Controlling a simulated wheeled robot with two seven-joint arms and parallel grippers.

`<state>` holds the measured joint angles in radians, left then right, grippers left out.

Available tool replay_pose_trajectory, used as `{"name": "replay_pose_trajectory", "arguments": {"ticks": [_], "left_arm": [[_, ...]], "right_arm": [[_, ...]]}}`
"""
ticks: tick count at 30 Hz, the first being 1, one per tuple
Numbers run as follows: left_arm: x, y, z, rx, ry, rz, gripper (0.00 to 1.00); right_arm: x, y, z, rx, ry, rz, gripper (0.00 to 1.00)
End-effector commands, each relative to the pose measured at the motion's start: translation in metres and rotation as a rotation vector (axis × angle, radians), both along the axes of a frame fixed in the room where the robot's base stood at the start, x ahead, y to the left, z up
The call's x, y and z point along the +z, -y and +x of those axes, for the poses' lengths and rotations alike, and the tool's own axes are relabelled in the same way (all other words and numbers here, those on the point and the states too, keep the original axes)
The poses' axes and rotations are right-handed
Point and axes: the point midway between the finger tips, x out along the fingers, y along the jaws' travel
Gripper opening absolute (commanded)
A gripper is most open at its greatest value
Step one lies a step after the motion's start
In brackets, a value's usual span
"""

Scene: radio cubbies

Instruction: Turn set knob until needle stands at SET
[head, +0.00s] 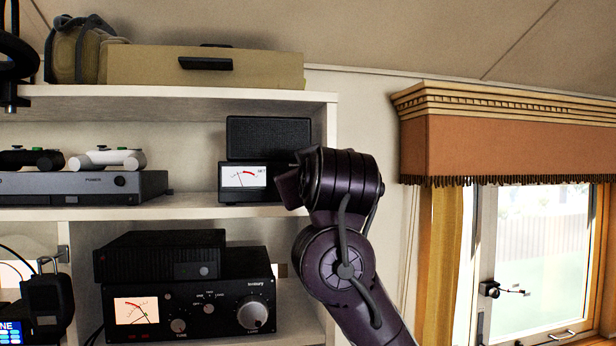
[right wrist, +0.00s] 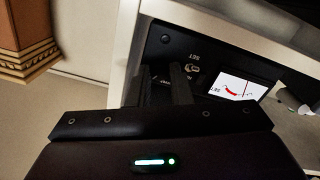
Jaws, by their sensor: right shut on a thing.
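The small black meter box (head: 228,196) stands on the middle shelf under a black speaker-like box. Its white dial (head: 243,178) has a red arc and the word SET at the upper right. The needle leans left of centre, away from SET. In the right wrist view the dial (right wrist: 238,87) appears upside down, its needle apart from the red SET end. My right gripper (right wrist: 174,84) is at the box's front panel, shut on the set knob, which the fingers mostly hide. In the head view my right arm covers the box's right side.
The shelf's right side wall (head: 323,128) is close to my right arm. A grey console (head: 75,188) with two controllers is to the left. A larger black tuner (head: 195,310) sits on the shelf below. A curtained window (head: 540,250) is at right.

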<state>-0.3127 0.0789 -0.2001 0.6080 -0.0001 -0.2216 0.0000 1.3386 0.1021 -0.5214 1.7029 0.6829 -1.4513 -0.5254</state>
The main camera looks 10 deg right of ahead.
Motion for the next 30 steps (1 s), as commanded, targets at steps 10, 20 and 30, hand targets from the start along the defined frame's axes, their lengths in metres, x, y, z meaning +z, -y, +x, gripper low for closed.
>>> {"name": "replay_pose_trajectory", "arguments": {"ticks": [10,20,30], "left_arm": [[0.001,0.002,0.025,0.0,0.038,-0.004,0.0],[-0.015,0.001,0.022,0.0,0.033,-0.003,0.0],[-0.038,0.001,0.016,0.0,0.024,-0.002,0.0]], "right_arm": [[-0.002,-0.001,0.0,0.002,-0.002,0.013,0.0],[-0.003,-0.001,0.0,0.001,-0.001,0.176,0.0],[-0.003,-0.001,-0.001,0.002,0.0,0.49,0.0]]}}
